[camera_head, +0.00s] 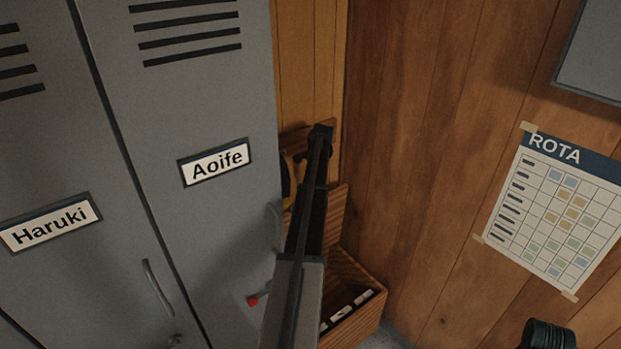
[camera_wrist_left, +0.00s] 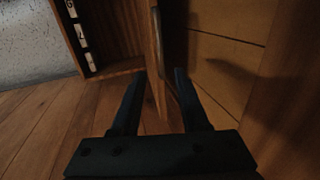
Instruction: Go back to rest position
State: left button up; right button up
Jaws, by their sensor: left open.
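My left arm reaches up from the bottom middle of the head view, with the left gripper (camera_head: 320,132) at its far end near the wooden corner. In the left wrist view the two dark fingers of this gripper (camera_wrist_left: 159,73) stand apart. A thin wooden edge (camera_wrist_left: 156,48) shows between them; I cannot tell whether they touch it. My right gripper is not in view.
Grey lockers labelled Haruki (camera_head: 50,223) and Aoife (camera_head: 214,163) stand close on the left. An open wooden box (camera_head: 362,325) with white labels is beside my arm. A rota sheet (camera_head: 556,212) hangs on the right wooden wall. A dark ribbed object (camera_head: 545,335) shows at bottom right.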

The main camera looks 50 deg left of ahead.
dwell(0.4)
pick_arm(q)
jog(key=w+d+f+m+h+b, duration=0.1)
jog(key=d+f, duration=0.1)
jog(key=d, duration=3.9)
jog(key=s+d+m, duration=0.1)
jog(key=s+d, duration=1)
jog(key=d, duration=0.3)
jog(key=s+d+f+m+h+b, duration=0.1)
jog(key=s+d, duration=0.9)
jog(key=d, duration=0.5)
jog(key=shift+s+d+f, duration=0.15)
jog(key=shift+s+d, duration=0.15)
jog(key=shift+s, duration=0.05)
